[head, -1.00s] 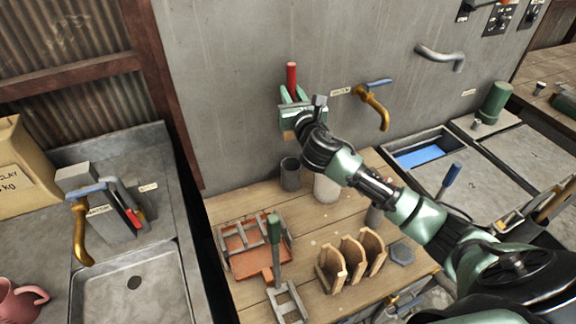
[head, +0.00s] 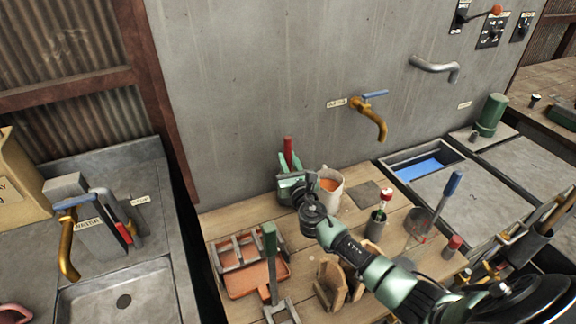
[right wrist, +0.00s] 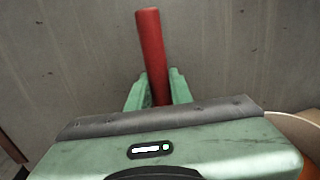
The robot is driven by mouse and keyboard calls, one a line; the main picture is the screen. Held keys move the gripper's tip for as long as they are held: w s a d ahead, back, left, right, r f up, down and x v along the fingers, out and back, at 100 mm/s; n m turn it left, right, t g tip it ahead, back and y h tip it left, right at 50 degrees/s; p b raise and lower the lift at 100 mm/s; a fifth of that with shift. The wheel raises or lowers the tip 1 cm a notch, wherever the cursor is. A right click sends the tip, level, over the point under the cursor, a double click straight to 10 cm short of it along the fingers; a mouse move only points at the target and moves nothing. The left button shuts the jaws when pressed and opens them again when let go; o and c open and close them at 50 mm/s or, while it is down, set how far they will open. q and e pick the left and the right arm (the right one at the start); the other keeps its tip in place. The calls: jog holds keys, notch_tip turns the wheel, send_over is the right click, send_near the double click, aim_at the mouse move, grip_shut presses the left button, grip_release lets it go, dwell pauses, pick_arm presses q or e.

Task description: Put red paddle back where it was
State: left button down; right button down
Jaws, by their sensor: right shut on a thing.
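The red paddle (head: 288,146) is upright with its red handle pointing up, low over the back left of the wooden table (head: 237,217). My right gripper (head: 290,168) is shut on it; the gripper hides its lower part. In the right wrist view the red handle (right wrist: 151,45) rises between the two green fingers (right wrist: 157,88). A dark cup that stood at this spot in the earlier picture is hidden behind my gripper, so I cannot tell whether the paddle is inside it. My left gripper is not in view.
A pale pitcher with orange contents (head: 331,184) stands just right of my gripper. A grey cup with a red-and-green tool (head: 377,222) and a blue-handled tool (head: 447,192) are further right. An orange tray (head: 258,276) and wooden rack (head: 330,283) are nearer.

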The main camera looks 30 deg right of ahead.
jog(key=shift+f, duration=0.25)
jog(key=shift+f, duration=0.2)
jog(key=c, duration=1.3)
grip_release()
jog(key=shift+o, duration=0.2)
